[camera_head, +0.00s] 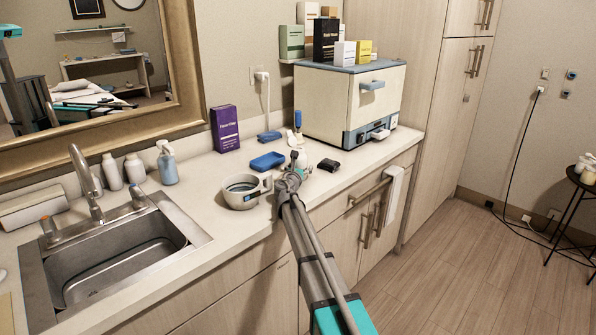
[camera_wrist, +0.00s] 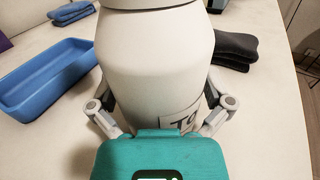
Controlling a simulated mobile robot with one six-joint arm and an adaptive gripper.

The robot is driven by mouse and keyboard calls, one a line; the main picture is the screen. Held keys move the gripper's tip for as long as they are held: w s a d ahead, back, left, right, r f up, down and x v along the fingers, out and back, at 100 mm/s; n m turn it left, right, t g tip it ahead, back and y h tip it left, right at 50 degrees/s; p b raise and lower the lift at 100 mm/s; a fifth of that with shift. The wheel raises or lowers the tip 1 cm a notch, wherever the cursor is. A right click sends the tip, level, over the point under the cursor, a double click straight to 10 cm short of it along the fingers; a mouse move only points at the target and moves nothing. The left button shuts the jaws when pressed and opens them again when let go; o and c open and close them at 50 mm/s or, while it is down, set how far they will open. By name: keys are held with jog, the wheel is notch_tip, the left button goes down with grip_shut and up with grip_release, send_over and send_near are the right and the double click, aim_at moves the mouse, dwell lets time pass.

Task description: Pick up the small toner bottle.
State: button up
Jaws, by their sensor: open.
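The small toner bottle (camera_wrist: 157,70) is white with a rounded shoulder and fills the middle of the wrist view. Part of its dark lettering, beginning "To", shows at the lower right of its body. Its top is cut off by the frame. My gripper (camera_wrist: 160,112) is open, with a finger linkage on each side of the bottle. The fingertips are hidden, so I cannot tell whether they touch it. In the head view the bottle (camera_head: 299,158) stands on the counter, partly hidden behind my gripper (camera_head: 291,178).
A white wax warmer pot (camera_head: 241,191) stands just left of my gripper. A blue tray (camera_head: 267,161) lies behind it, and a black folded item (camera_head: 329,165) lies to the right. A white cabinet (camera_head: 352,100) stands at the back. The sink (camera_head: 115,255) is at left.

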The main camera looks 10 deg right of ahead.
jog(key=c, duration=1.1)
jog(key=shift+r, duration=0.2)
notch_tip(320, 180, up, 2)
jog(key=p, duration=0.2)
jog(key=shift+r+p, duration=0.1)
jog(key=shift+p, duration=0.25)
jog(key=s+d+r+p, duration=0.1)
jog(key=s+r+p, duration=0.2)
jog(key=s, duration=0.1)
jog(key=s+d+r+p, duration=0.1)
jog(key=s+r+p, duration=0.3)
jog(key=s, duration=0.1)
jog(key=s+r+p, duration=0.3)
jog(key=s, duration=0.1)
jog(key=shift+s+d+r, duration=0.2)
jog(key=shift+s+d, duration=0.15)
jog(key=shift+d, duration=0.05)
